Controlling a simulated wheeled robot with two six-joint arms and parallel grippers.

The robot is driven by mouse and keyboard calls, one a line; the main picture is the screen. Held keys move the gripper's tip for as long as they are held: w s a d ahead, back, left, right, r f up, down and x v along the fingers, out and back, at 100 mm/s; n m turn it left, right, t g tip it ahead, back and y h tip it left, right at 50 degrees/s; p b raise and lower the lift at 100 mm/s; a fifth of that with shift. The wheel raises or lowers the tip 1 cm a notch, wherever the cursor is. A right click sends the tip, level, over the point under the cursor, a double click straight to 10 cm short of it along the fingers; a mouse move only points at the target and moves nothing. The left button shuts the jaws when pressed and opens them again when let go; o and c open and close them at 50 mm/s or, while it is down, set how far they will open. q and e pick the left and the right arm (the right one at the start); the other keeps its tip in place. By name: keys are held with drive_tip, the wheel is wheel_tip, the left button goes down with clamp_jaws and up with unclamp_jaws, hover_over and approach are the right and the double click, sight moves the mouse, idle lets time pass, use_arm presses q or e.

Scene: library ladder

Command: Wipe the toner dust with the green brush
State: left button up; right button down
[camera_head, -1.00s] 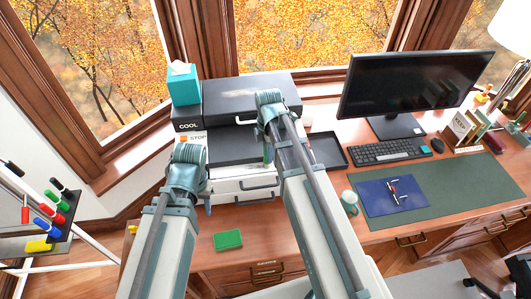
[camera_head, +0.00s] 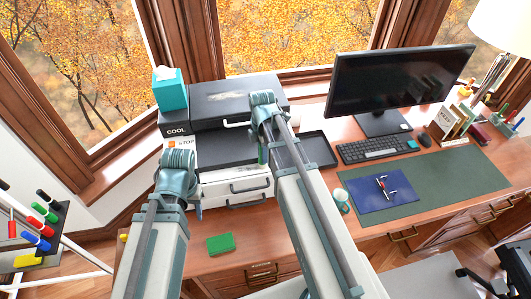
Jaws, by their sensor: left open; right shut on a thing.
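The black printer (camera_head: 215,101) with a "COOL" label stands at the back of the desk, its lid closed. I cannot make out toner dust clearly in this view. My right gripper (camera_head: 262,158) is mostly hidden behind its own arm, in front of the printer. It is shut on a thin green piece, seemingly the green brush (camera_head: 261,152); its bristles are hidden. My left gripper (camera_head: 198,211) is mostly hidden behind its own wrist, low beside the white drawers; it is open and no object shows in it.
A green block (camera_head: 220,243) lies on the desk's front edge. White drawers (camera_head: 236,187) sit below. A black tray (camera_head: 316,150), monitor (camera_head: 395,85), keyboard (camera_head: 376,148) and green mat (camera_head: 450,174) fill the right.

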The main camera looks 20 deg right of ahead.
drive_tip(key=shift+w+a+r, duration=0.1)
drive_tip(key=shift+w+a, duration=0.05)
drive_tip(key=shift+a, duration=0.85)
drive_tip(key=shift+a, duration=0.1)
drive_tip(key=shift+w+a, duration=0.2)
drive_tip(key=shift+a, duration=1.25)
drive_tip(key=shift+w+a, duration=0.15)
drive_tip(key=shift+a, duration=1.4)
drive_tip(key=shift+a, duration=0.1)
drive_tip(key=shift+w+a, duration=0.15)
drive_tip(key=shift+a, duration=0.6)
drive_tip(key=shift+w+a, duration=0.1)
drive_tip(key=shift+a, duration=0.6)
